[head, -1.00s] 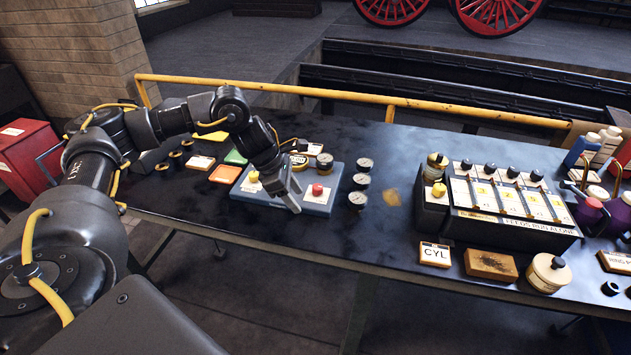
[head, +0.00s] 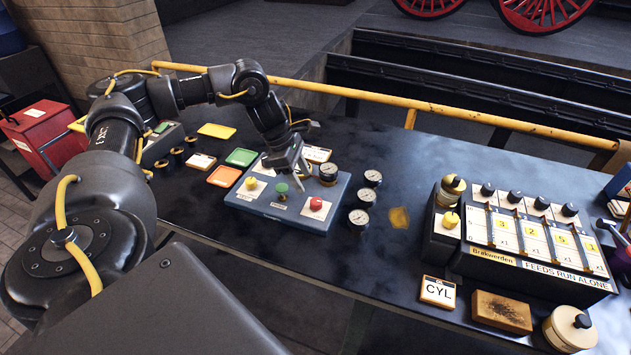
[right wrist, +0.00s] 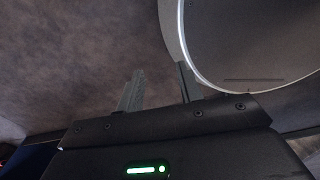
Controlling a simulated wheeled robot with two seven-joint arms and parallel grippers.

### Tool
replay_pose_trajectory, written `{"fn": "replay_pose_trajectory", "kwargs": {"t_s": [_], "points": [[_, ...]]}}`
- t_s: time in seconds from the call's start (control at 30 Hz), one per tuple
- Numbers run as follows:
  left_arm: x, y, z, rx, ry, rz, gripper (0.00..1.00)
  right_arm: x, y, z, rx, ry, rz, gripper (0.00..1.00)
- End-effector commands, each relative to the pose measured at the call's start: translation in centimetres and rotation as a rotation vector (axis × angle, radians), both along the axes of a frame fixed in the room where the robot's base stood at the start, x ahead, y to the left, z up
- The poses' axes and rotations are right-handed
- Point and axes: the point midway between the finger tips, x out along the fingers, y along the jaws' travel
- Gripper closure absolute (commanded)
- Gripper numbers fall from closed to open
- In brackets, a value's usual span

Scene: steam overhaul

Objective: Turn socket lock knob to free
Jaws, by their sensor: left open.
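A blue-grey panel (head: 243,203) lies on the dark bench in the head view. It carries a yellow knob (head: 251,183) on a white plate, a green knob (head: 282,188) and a red knob (head: 316,203). I cannot read which knob is the socket lock. My left gripper (head: 290,172) is open, pointing down over the panel, just behind and above the green knob, with nothing visible between its fingers. My right gripper (right wrist: 160,88) shows in the right wrist view with its fingers apart and empty.
Gauges (head: 358,217) stand right of the panel. A black feed box (head: 445,247) with knobs and a yellow knob (head: 451,220) stands further right. Coloured trays (head: 224,176) lie to the left. A yellow rail (head: 440,114) runs along the bench's back. Bench between gauges and feed box is mostly clear.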

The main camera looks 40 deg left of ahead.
Motion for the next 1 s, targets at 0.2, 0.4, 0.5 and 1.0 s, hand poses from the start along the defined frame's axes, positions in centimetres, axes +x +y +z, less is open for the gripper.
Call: {"fn": "replay_pose_trajectory", "kwargs": {"t_s": [0.2,0.4,0.5,1.0], "points": [[0.8,-1.6,-3.7,0.000,0.004,-0.005,0.48,0.8,0.0,1.3,0.001,-0.010,0.000,0.64],[1.4,-2.6,-6.5,0.000,0.003,-0.004,0.48,2.0,0.1,2.0,0.002,-0.027,0.000,0.64],[1.6,-2.9,-7.3,0.000,0.002,-0.005,0.48,2.0,0.1,2.1,0.002,-0.027,0.000,0.64],[1.8,-3.1,-7.8,-0.001,-0.001,-0.005,0.65,1.3,0.0,2.1,0.001,-0.018,0.001,0.64]]}}
